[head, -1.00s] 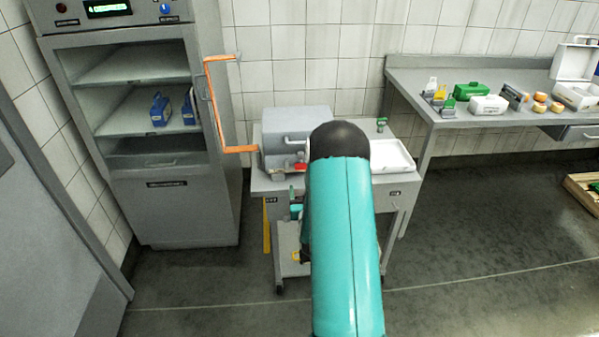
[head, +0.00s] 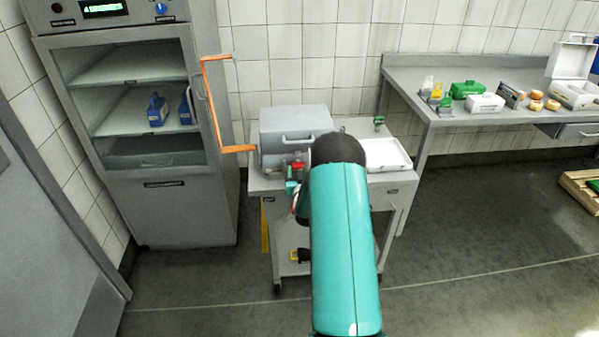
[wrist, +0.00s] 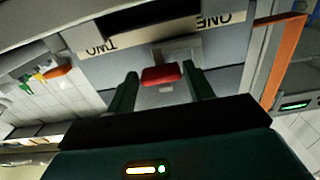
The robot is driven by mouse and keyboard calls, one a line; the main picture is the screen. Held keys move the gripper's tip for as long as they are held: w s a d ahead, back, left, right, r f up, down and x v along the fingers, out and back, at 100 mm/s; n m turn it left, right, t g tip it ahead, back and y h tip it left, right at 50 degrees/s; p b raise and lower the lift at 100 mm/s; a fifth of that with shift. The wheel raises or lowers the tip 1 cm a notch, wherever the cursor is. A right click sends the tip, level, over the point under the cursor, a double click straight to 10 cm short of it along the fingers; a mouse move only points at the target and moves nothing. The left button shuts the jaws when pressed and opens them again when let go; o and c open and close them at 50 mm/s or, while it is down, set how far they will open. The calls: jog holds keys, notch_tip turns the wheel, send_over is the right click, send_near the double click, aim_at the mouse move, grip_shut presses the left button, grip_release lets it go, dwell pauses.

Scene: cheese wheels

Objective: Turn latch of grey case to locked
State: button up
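The grey case (head: 295,120) sits on the grey cart, its handle facing front. Its red latch (head: 298,167) shows low on the front, partly hidden by my arm. In the wrist view the red latch (wrist: 161,76) lies between the two green fingers of my gripper (wrist: 160,71), with visible gaps on both sides. My gripper is open, its fingertips close to the case front. Whether they touch it is unclear. In the head view my gripper (head: 292,187) is mostly hidden behind my arm. Labels ONE and TWO show upside down beyond the latch in the wrist view.
A white tray (head: 386,154) lies on the cart (head: 262,184), right of the case. The cabinet's open orange-edged door (head: 208,105) stands just left of the case. A side table (head: 470,125) at right holds boxes and cheese wheels.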

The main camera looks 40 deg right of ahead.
jog(key=c, duration=0.6)
jog(key=shift+o, duration=0.2)
jog(key=shift+m, duration=0.5)
jog(key=m, duration=0.2)
jog(key=shift+m, duration=0.4)
jog(key=m, duration=0.3)
jog(key=shift+m, duration=0.3)
jog(key=m, duration=0.5)
jog(key=shift+w+a+r, duration=0.1)
jog(key=shift+r, duration=0.05)
jog(key=m, duration=0.5)
jog(key=shift+m, duration=0.4)
